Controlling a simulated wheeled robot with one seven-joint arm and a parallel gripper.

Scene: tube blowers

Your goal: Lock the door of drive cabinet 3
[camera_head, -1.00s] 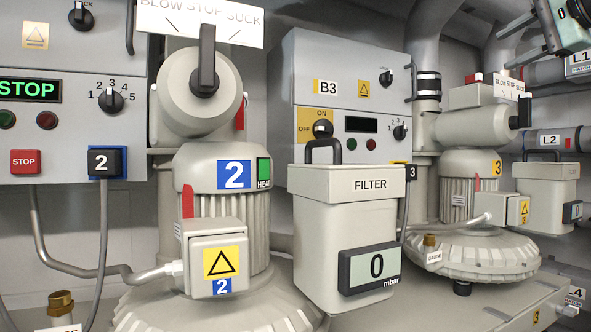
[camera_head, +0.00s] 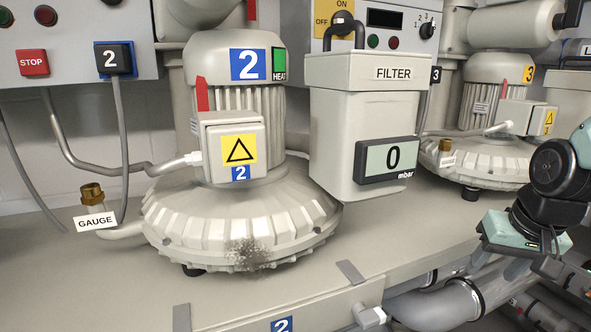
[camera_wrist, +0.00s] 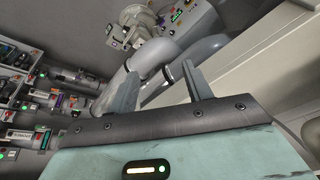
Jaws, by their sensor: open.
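Drive cabinet 3 (camera_head: 383,38) is the grey box behind the filter in the head view, and only its lower front shows. Its ON/OFF switch (camera_head: 342,22), dark display (camera_head: 384,17) and dial (camera_head: 427,31) are visible. The upper part of its door, with any lock there, is cut off by the top edge. My gripper (camera_head: 496,268) is at the lower right, low in front of the bench and well apart from the cabinet. In the wrist view my gripper (camera_wrist: 160,72) shows two spread grey fingers with nothing between them.
The filter box (camera_head: 366,120) and blower 2 (camera_head: 240,205) stand on the bench (camera_head: 120,270) before the cabinet. Blower 3 (camera_head: 468,155) stands to the right. A grey pipe (camera_head: 440,303) runs below the bench. Grey pipes (camera_wrist: 200,48) also show in the wrist view.

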